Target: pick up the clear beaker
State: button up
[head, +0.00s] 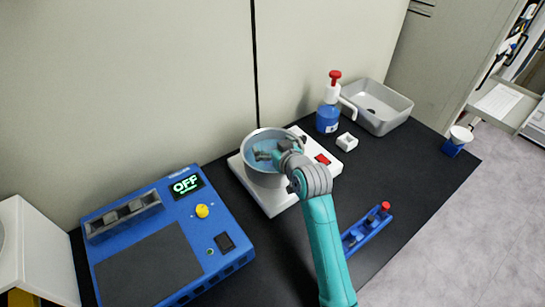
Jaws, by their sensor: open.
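I cannot make out a separate clear beaker for certain. A round grey-walled vessel (246,168) with pale blue contents stands on a white device (278,207) with a red switch, in the middle of the black bench. My gripper (262,155) is at the vessel's mouth, seen from above and small. It looks open, and I see nothing held in it. My wrist and arm cover the vessel's right side and part of the white device. Whether the fingers touch the vessel or anything inside it cannot be told.
A blue machine (215,228) reading OFF stands left. Behind right are a blue bottle with a red top (328,118), a small white block (347,142) and a grey basin (400,121). A blue rack (355,238) lies right of my arm.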

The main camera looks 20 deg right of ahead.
jog(key=c, duration=1.8)
jog(key=shift+c, duration=0.2)
jog(key=shift+r, duration=0.1)
